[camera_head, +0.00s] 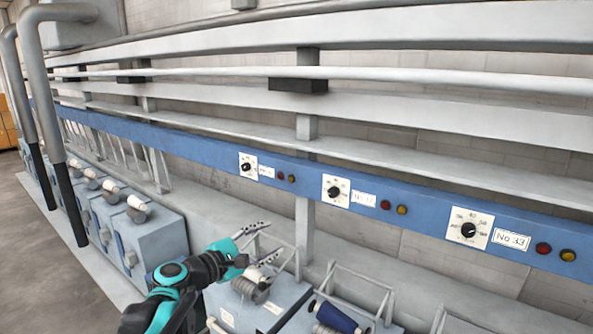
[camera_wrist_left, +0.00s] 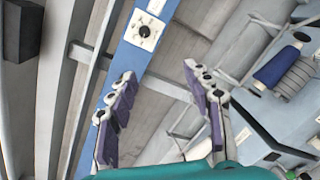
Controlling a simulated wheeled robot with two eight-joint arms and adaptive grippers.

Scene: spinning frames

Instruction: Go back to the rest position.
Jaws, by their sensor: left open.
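My left gripper (camera_head: 266,243) reaches in from the bottom of the head view, over the grey-blue machine boxes below the blue rail. Its two fingers are apart with nothing between them. In the left wrist view the open fingers of the left gripper (camera_wrist_left: 160,90) show purple pads, with the wall and rail behind them. My right gripper is not in view.
A blue rail (camera_head: 400,207) with dials, lamps and labels runs along the wall. A blue spool (camera_head: 337,317) sits on a machine at the bottom. Grey pipes (camera_head: 50,100) stand at the left. Grey machines (camera_head: 150,240) with white spools line the left. Open floor (camera_head: 50,285) lies at the lower left.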

